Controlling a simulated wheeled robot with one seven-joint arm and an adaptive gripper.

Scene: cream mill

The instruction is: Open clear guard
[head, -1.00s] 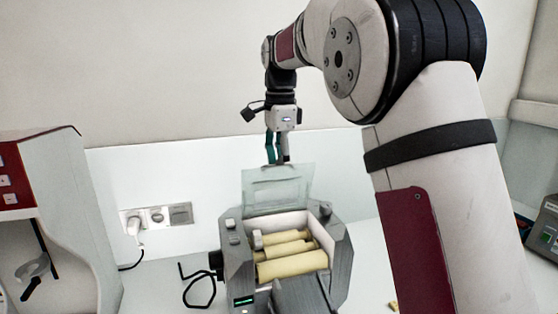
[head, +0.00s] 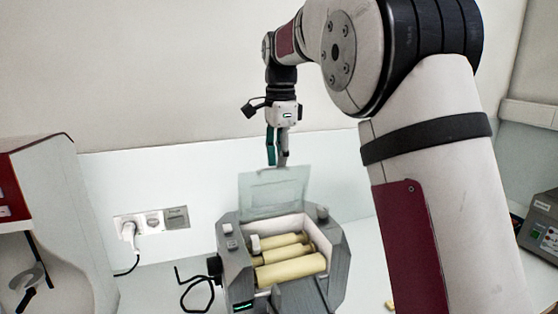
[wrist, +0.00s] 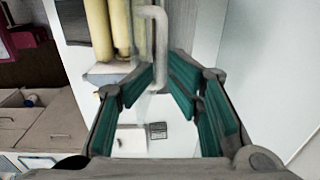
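The clear guard (head: 273,191) is a see-through panel standing raised, nearly upright, at the back of the grey roller mill (head: 338,268) in the head view. The mill's cream rollers (head: 290,270) lie uncovered in front of it. My gripper (head: 278,163) points down just above the guard's top edge. In the wrist view my gripper (wrist: 163,72) has its teal-padded fingers apart. A grey bar handle (wrist: 155,45) shows at the gap between the fingertips; I cannot tell whether they touch it. The guard's outline is hard to make out there.
A white and red machine (head: 40,220) stands at the left. Wall sockets (head: 150,222) and a black cable are behind the mill's left side. A grey device (head: 540,230) sits at the far right. The counter right of the mill is mostly clear, partly hidden by my arm.

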